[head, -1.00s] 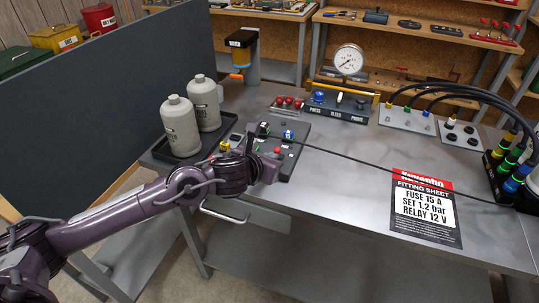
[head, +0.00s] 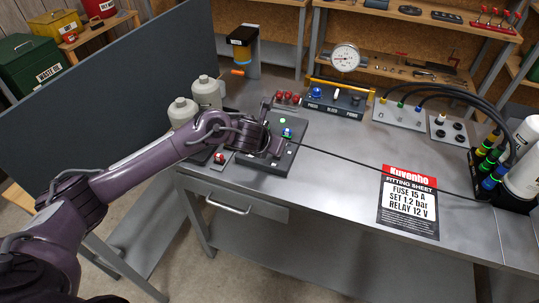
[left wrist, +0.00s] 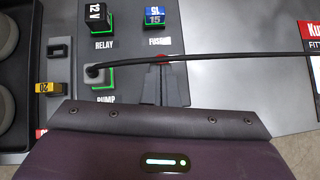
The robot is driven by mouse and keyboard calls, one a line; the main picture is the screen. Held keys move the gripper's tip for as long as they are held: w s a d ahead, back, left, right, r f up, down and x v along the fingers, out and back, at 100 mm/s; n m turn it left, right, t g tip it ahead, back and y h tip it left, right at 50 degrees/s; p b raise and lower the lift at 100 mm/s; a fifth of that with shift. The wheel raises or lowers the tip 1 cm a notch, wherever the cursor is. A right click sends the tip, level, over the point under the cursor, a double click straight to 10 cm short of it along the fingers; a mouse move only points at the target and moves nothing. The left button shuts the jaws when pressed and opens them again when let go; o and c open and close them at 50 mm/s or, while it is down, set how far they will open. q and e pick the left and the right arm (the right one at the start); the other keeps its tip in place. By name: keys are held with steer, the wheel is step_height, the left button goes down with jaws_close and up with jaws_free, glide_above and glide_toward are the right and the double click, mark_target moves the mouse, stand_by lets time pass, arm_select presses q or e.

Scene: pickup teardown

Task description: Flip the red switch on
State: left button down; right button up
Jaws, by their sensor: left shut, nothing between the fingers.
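A dark panel (head: 262,168) lies on the bench under my left gripper (head: 276,143), which is shut and empty. In the left wrist view the shut fingertips (left wrist: 163,64) are over a small red part, likely the red switch (left wrist: 162,57); only a sliver of it shows. I cannot tell whether they touch it or which way it is set. A round green light (head: 282,121) glows on the panel. The blue fuse (left wrist: 154,17), the relay (left wrist: 99,14) and the pump plug (left wrist: 97,74) sit in the panel. My right gripper is out of view.
A black cable (left wrist: 225,58) runs from the pump plug to the right, past the fingers. Pale bottles (head: 207,91) stand left of the panel. A gauge (head: 345,58) and a button box (head: 336,98) are behind.

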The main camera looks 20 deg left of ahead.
arm_select(q)
steer(key=shift+w, duration=0.3)
steer(key=shift+r+p, duration=0.6)
steer(key=shift+r, duration=0.25)
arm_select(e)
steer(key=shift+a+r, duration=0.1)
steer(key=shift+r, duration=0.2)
arm_select(q)
steer(key=shift+s, duration=0.1)
